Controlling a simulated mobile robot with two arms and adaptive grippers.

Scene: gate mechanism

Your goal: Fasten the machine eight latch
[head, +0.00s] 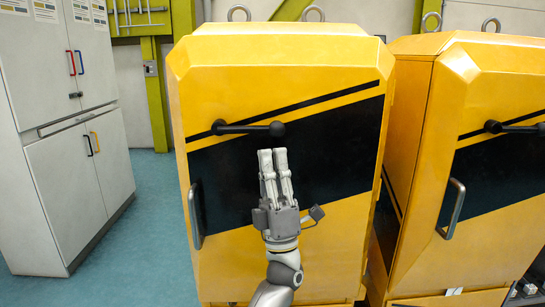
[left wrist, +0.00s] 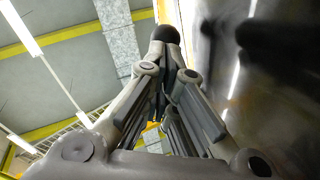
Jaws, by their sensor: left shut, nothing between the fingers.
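The black latch lever (head: 247,128) lies about level on the front of the nearer yellow machine (head: 275,75). Its pivot is at the left and its round knob at the right. My left gripper (head: 272,152) is upright in front of the black panel, fingers together and empty, tips just below the knob. In the left wrist view the fingers (left wrist: 163,75) point up toward the black knob (left wrist: 166,34); I cannot tell whether they touch it. No machine number is readable. My right gripper is not in view.
A second yellow machine (head: 500,75) with a similar lever (head: 515,127) stands close at the right. The nearer machine has a grey door handle (head: 196,215) at its left edge. White cabinets (head: 65,130) stand at the left, with free blue floor (head: 150,220) between.

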